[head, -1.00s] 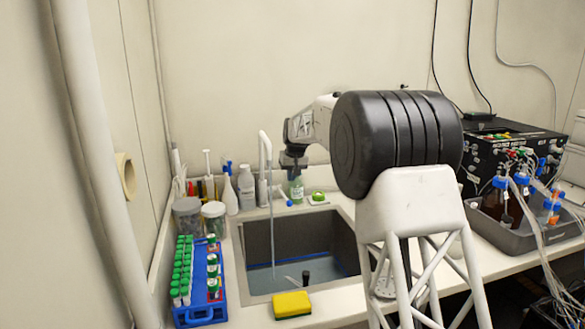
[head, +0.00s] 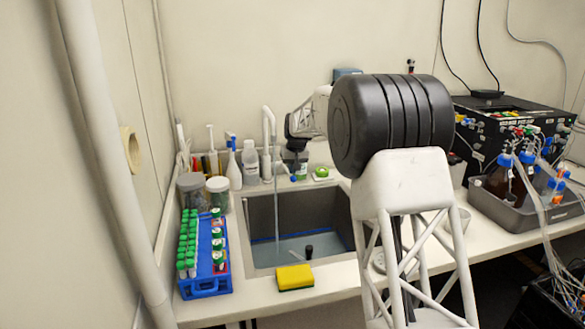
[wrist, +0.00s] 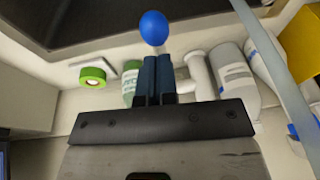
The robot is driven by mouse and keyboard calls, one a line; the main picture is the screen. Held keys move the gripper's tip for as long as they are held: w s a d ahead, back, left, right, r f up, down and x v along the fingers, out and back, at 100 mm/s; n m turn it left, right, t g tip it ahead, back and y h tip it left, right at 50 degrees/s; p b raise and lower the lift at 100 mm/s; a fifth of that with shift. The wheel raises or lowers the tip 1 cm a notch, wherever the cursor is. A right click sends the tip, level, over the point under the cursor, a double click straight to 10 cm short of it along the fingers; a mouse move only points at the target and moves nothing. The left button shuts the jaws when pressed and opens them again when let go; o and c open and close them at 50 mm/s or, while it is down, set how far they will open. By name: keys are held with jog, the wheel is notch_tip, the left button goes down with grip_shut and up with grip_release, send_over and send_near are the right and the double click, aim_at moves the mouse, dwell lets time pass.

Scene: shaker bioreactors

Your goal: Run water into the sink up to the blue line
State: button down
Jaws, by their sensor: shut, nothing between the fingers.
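The sink (head: 335,208) is a grey basin in the counter. A thin water stream (head: 276,215) runs from the white tap (head: 268,125) into it. Water (head: 290,249) covers the bottom, and the blue line (head: 268,240) shows on the wall just above or at its surface; I cannot tell the exact gap. The blue knob (head: 293,178) is beside the tap. In the wrist view my gripper (wrist: 157,62) is shut and empty, its tips just below the blue knob (wrist: 154,27); I cannot tell whether they touch. In the head view the fingertips are hard to make out.
A yellow sponge (head: 294,277) lies at the sink's front edge. A blue rack of green-capped tubes (head: 206,285) and two jars (head: 218,193) stand left. Bottles (head: 250,162) crowd behind the sink. A black object (head: 309,251) stands in the water. A tray of bottles (head: 510,207) is at right.

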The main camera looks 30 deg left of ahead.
jog(key=shift+f, duration=0.1)
jog(key=shift+s+d+f+t+y, duration=0.15)
jog(key=shift+f+t+y, duration=0.1)
jog(key=shift+f, duration=0.4)
jog(key=shift+s+d+f+t+y, duration=0.15)
jog(key=shift+f+t+y, duration=0.1)
jog(key=shift+f, duration=0.35)
jog(key=shift+d+f, duration=0.1)
jog(key=shift+f, duration=0.85)
jog(key=shift+r, duration=0.15)
notch_tip(320, 180, up, 12)
send_over(293, 179)
jog(key=d, duration=0.4)
jog(key=shift+s+a+r, duration=0.15)
jog(key=shift+s, duration=0.1)
dwell(4.2)
